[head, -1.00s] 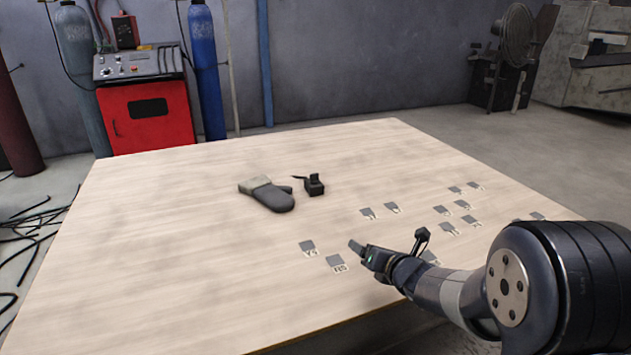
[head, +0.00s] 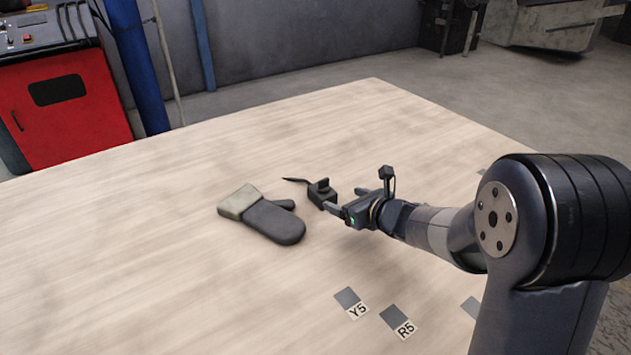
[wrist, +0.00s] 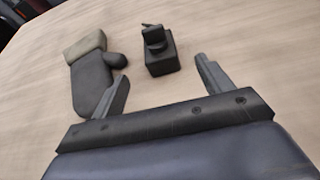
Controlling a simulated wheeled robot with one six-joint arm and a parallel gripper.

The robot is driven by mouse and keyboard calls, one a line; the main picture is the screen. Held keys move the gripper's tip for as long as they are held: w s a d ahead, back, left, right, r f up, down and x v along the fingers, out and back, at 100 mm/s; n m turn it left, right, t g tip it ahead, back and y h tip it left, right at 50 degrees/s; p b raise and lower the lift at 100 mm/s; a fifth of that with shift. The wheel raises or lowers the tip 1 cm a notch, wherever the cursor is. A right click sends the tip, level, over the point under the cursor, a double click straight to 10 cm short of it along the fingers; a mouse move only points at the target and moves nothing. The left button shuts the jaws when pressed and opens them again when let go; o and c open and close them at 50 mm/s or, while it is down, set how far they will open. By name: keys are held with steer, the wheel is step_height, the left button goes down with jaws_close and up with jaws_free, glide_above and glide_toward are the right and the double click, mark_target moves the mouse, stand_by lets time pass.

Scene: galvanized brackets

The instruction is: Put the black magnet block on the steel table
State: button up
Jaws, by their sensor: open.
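The black magnet block (head: 321,194) sits upright on the pale, wood-looking table top (head: 130,260). It has a raised piece on top, and a thin dark piece sticks out to its left. In the wrist view the block (wrist: 162,58) lies just beyond and between the fingers. My gripper (head: 345,200) is open and empty, low over the table beside the block. In the wrist view my gripper (wrist: 162,78) has its fingers apart, with bare table between them. I cannot tell whether a finger touches the block.
A dark mitten with a grey-green cuff (head: 268,218) lies just left of the block. Grey square plates with labels, such as Y5 (head: 347,297) and R5 (head: 394,317), lie nearer. The left of the table is clear. A red cabinet (head: 62,108) stands behind.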

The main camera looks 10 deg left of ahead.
mark_target(327, 192)
steer(key=x, duration=1.1)
steer(key=shift+a, duration=0.1)
steer(key=shift+c, duration=0.4)
steer(key=shift+r, duration=0.15)
jaws_close()
